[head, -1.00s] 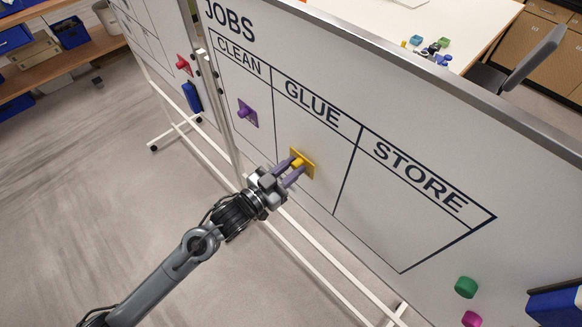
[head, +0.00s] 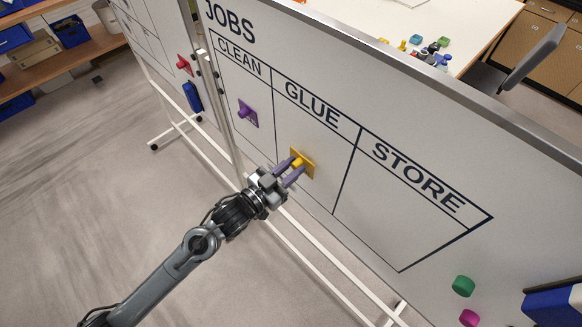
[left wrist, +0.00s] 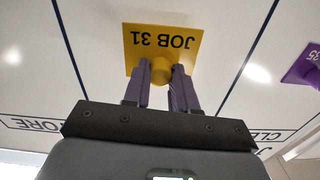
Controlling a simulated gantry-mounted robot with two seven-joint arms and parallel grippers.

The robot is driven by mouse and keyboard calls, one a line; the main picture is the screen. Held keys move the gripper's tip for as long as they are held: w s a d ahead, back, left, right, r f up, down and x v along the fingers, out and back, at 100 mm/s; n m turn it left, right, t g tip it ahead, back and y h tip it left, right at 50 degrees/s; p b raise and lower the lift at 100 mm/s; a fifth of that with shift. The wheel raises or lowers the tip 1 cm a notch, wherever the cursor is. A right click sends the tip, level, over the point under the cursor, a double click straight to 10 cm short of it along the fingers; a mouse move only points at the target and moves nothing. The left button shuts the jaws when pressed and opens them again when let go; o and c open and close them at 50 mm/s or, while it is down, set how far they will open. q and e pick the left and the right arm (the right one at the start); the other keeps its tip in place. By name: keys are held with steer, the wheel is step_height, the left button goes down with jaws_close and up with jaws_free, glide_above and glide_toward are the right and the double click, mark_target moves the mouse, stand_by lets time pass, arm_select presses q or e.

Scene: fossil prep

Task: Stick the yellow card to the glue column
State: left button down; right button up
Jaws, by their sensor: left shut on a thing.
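The yellow card (head: 307,163) is at the whiteboard (head: 420,130) inside the GLUE column (head: 315,130), below the heading. In the left wrist view the yellow card (left wrist: 140,40) reads "JOB 31" upside down and has a round yellow knob (left wrist: 173,74). My left gripper (head: 294,168) is shut on the knob, its purple fingers on either side; it also shows in the left wrist view (left wrist: 168,85). The card lies against the board or very close to it; I cannot tell whether it touches. My right gripper is out of view.
A purple card (head: 247,113) is in the CLEAN column, left of the yellow card. The STORE column (head: 405,215) is empty. A green magnet (head: 463,286) and a magenta magnet (head: 469,318) are at the lower right, near a blue holder (head: 553,302).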

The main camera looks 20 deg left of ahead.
mark_target(293, 167)
arm_select(q)
steer(key=c, duration=1.6)
jaws_free()
steer(key=shift+c, duration=0.3)
steer(key=shift+x, duration=0.75)
steer(key=o, duration=0.8)
steer(key=shift+o, duration=0.2)
steer(key=p+v, duration=0.3)
steer(key=v, duration=0.3)
steer(key=shift+s+a, duration=0.1)
steer(key=shift+s, duration=0.2)
steer(key=shift+s+a, duration=0.1)
steer(key=shift+s, duration=0.05)
